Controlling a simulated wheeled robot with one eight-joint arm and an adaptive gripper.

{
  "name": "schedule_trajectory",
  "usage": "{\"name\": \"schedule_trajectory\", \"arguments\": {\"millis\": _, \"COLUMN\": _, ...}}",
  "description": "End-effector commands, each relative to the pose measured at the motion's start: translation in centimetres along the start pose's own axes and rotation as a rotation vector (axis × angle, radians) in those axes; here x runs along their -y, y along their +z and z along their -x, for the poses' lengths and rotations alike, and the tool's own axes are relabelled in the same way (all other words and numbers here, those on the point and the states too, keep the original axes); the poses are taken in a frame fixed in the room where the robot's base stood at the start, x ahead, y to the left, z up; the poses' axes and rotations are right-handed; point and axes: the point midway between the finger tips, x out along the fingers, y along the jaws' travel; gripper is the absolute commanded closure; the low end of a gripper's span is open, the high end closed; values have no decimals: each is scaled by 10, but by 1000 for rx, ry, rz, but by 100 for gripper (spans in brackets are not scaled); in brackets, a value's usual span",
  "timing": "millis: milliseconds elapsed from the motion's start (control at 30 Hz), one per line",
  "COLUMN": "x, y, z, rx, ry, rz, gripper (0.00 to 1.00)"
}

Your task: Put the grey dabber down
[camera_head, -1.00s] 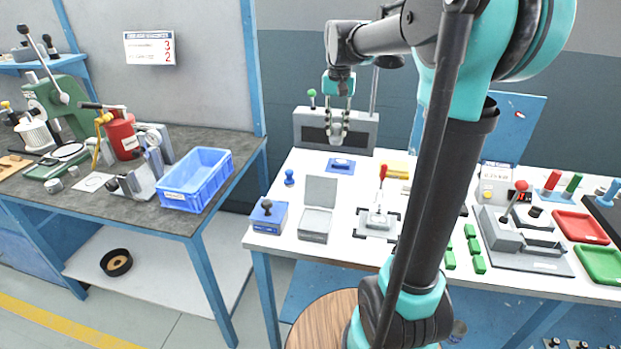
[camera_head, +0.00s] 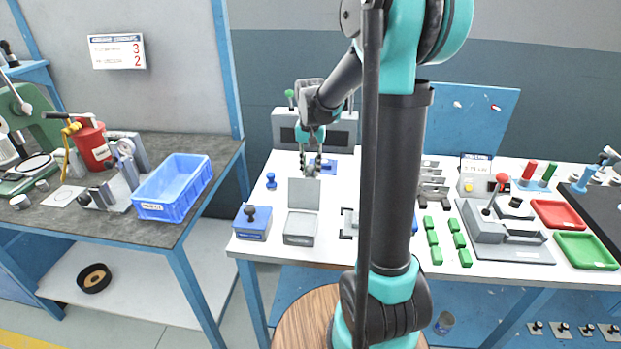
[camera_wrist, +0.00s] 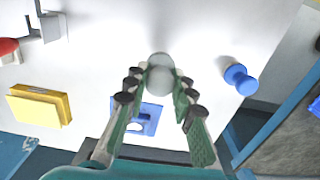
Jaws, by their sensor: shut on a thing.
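My gripper (camera_head: 310,166) is shut on the grey dabber and holds it above the white bench. In the wrist view the grey dabber (camera_wrist: 160,74) shows as a pale rounded end between the fingertips. A flat blue plate (camera_wrist: 148,112) with a pale round spot lies on the bench beneath and behind the fingers. Whether the dabber touches anything below cannot be told. A blue knobbed dabber (camera_wrist: 240,79) stands apart to the right in the wrist view; in the head view it (camera_head: 271,181) is left of my gripper.
A yellow block (camera_wrist: 45,108) lies to the left in the wrist view. An open grey box (camera_head: 301,226) and a blue block with a black knob (camera_head: 252,224) stand nearer the bench front. A grey stand (camera_head: 345,128) is behind. White bench top around the plate is bare.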

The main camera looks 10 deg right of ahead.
Motion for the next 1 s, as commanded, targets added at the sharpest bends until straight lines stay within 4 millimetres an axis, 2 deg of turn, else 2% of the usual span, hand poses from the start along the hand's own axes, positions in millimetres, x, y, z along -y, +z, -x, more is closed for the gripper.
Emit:
{"name": "schedule_trajectory", "arguments": {"millis": 333, "x": 0, "y": 0, "z": -37, "rx": 0, "ry": 0, "rz": 0, "gripper": 100}}
{"name": "schedule_trajectory", "arguments": {"millis": 767, "x": 0, "y": 0, "z": -43, "rx": 0, "ry": 0, "rz": 0, "gripper": 100}}
{"name": "schedule_trajectory", "arguments": {"millis": 800, "x": 0, "y": 0, "z": -43, "rx": 0, "ry": 0, "rz": 0, "gripper": 70}}
{"name": "schedule_trajectory", "arguments": {"millis": 933, "x": 0, "y": 0, "z": -43, "rx": 0, "ry": 0, "rz": 0, "gripper": 55}}
{"name": "schedule_trajectory", "arguments": {"millis": 1000, "x": 0, "y": 0, "z": -43, "rx": 0, "ry": 0, "rz": 0, "gripper": 55}}
